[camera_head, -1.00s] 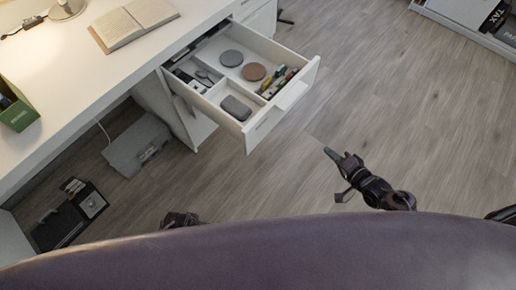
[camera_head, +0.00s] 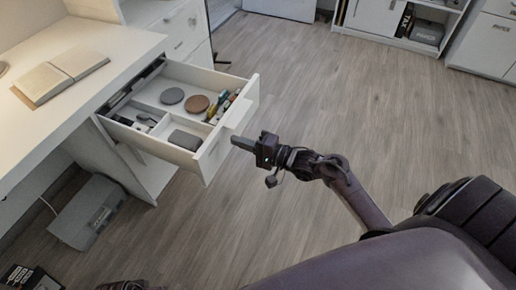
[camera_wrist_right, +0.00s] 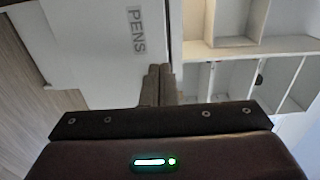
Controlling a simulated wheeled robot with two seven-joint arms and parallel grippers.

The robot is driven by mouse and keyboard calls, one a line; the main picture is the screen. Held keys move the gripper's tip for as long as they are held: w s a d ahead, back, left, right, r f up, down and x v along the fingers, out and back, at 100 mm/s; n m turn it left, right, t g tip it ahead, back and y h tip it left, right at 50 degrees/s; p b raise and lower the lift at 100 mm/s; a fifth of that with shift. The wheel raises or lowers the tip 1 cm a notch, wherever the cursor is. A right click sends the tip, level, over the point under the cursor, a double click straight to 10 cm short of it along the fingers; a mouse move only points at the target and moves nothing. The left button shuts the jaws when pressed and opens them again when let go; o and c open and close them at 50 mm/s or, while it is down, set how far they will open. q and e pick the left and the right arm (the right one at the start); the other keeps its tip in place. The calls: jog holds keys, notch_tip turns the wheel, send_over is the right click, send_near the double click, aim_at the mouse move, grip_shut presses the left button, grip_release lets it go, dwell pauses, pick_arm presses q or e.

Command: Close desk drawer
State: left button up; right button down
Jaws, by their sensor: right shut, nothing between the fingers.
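The white desk drawer (camera_head: 207,163) is pulled out from the white desk (camera_head: 110,52), with its inside showing. It holds grey and brown round discs, a dark box, pens and small items in compartments. My right gripper (camera_head: 236,141) is shut and empty, with its fingertips near the drawer's front panel and handle. In the right wrist view, the shut fingers (camera_wrist_right: 159,72) point at a white panel labelled PENS (camera_wrist_right: 100,50); I cannot tell whether they touch it. In the head view, a small dark part at the bottom edge may be my left arm; its jaws do not show.
An open book (camera_head: 60,75) lies on the desk top. A grey box (camera_head: 88,212) stands on the floor under the desk. White cabinets (camera_head: 390,18) line the back. The wooden floor (camera_head: 350,110) right of the drawer is clear.

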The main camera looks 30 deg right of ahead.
aim_at(218, 134)
jog(key=x, duration=0.2)
jog(key=shift+w+a, duration=0.15)
jog(key=shift+w, duration=0.1)
pick_arm(q)
jog(key=shift+s+d+r, duration=0.1)
jog(key=shift+s+r, duration=0.05)
jog(key=shift+r, duration=0.8)
pick_arm(e)
jog(key=shift+w+a, duration=0.4)
jog(key=shift+w, duration=0.05)
jog(key=shift+w+a, duration=0.1)
